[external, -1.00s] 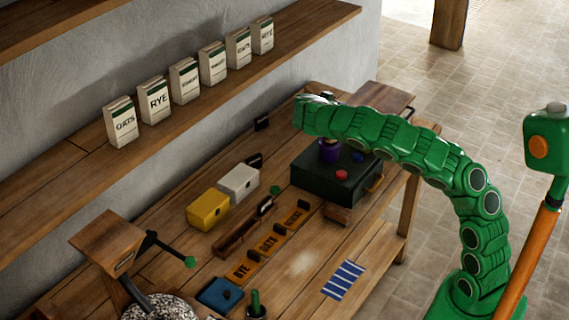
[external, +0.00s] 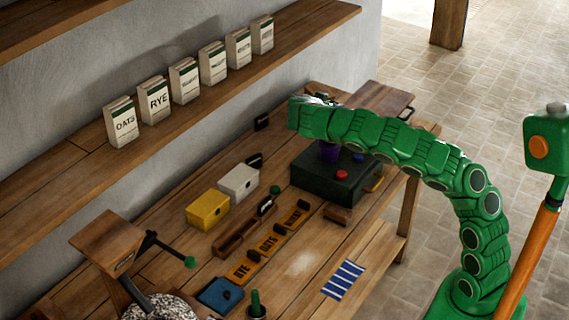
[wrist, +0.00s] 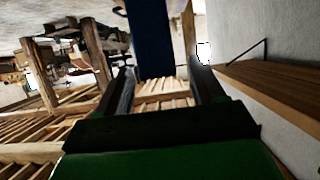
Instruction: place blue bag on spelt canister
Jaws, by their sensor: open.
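A tall dark blue object (wrist: 150,40), which looks like the blue bag, is beyond and between the fingers of my gripper (wrist: 162,68) in the wrist view. The fingers stand apart, and I cannot see them pressing on it. In the external view my gripper (external: 311,100) is at the far left end of my green arm, above the back of the workbench, its fingers mostly hidden. The blue bag is not clearly visible there. I cannot make out which container is the spelt canister; several white packets with green bands, among them the rye packet (external: 154,102), stand on the wall shelf.
A yellow box (external: 208,211) and a white box (external: 238,182) stand on the bench. A dark green box (external: 333,178) lies below my arm. Label cards (external: 268,242), a blue pad (external: 217,294) and a striped cloth (external: 343,280) lie nearer. A wooden shelf (wrist: 285,85) runs at right.

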